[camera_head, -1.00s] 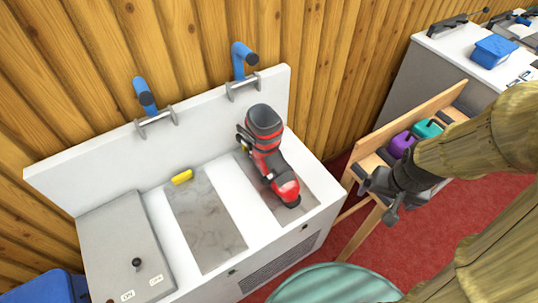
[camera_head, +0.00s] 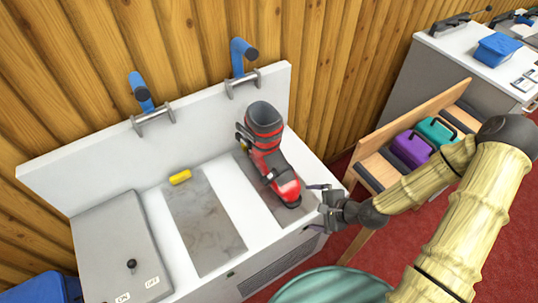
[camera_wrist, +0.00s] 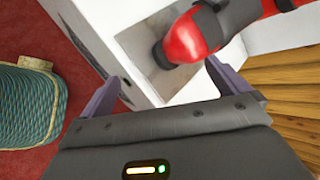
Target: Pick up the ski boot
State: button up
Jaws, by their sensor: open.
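The ski boot (camera_head: 267,150) is red and black and stands upright on the right grey panel of the white bench, its toe toward the front edge. It also shows in the wrist view (camera_wrist: 205,32), with its toe near the right finger and its upper part cut off by the frame. My gripper (camera_head: 322,200) is open and empty, just right of the boot's toe at the bench's front right edge. In the wrist view its two fingers (camera_wrist: 160,88) are spread apart, with the bench corner between them. The gripper does not hold the boot.
The white bench (camera_head: 230,175) has a back wall with blue-handled clamps (camera_head: 243,57). A yellow block (camera_head: 180,177) lies left of the boot. A wooden bench (camera_head: 375,165) with purple (camera_head: 411,148) and teal (camera_head: 437,131) boxes stands right. A teal round seat (camera_head: 335,285) is in front.

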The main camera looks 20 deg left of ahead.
aim_at(273, 148)
jog(key=w+a+r+m+t+y, duration=0.2)
jog(key=a+m+t, duration=0.1)
jog(key=m, duration=0.4)
jog(key=w+a+r+m+t+y+b, duration=0.1)
jog(key=w+a+r+m+t+y, duration=0.1)
jog(key=m+t, duration=0.3)
jog(key=a+r+m+y, duration=0.1)
jog(key=m, duration=0.1)
jog(key=shift+w+m+t, duration=0.25)
jog(key=shift+m+t, duration=0.05)
jog(key=shift+m, duration=0.1)
jog(key=shift+a+r, duration=0.1)
jog(key=p+x, duration=0.2)
jog(key=x, duration=1)
jog(key=shift+a+p, duration=0.15)
jog(key=shift+p, duration=0.2)
